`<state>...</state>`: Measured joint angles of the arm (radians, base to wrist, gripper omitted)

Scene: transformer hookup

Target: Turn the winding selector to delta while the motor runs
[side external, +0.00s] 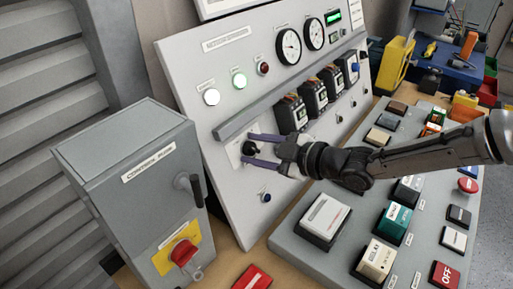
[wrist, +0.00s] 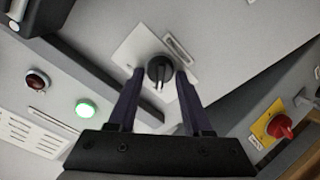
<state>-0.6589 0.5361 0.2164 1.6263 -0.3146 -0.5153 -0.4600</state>
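The winding selector appears to be the black rotary knob (wrist: 159,70) on a pale plate of the sloped grey panel; its lettering is too small to read. In the wrist view its white pointer mark faces toward my gripper's palm. In the side view the knob (side external: 249,148) is partly hidden by my fingers. My gripper (wrist: 160,74) is open, with one purple finger on each side of the knob and a narrow gap showing on both sides. No motor is in view.
A grey control box (side external: 133,180) with a black handle and a red switch (side external: 183,252) stands left of the panel. Several breakers (side external: 314,93) sit above the knob under two dials. A desk of push buttons (side external: 325,218) lies below my arm.

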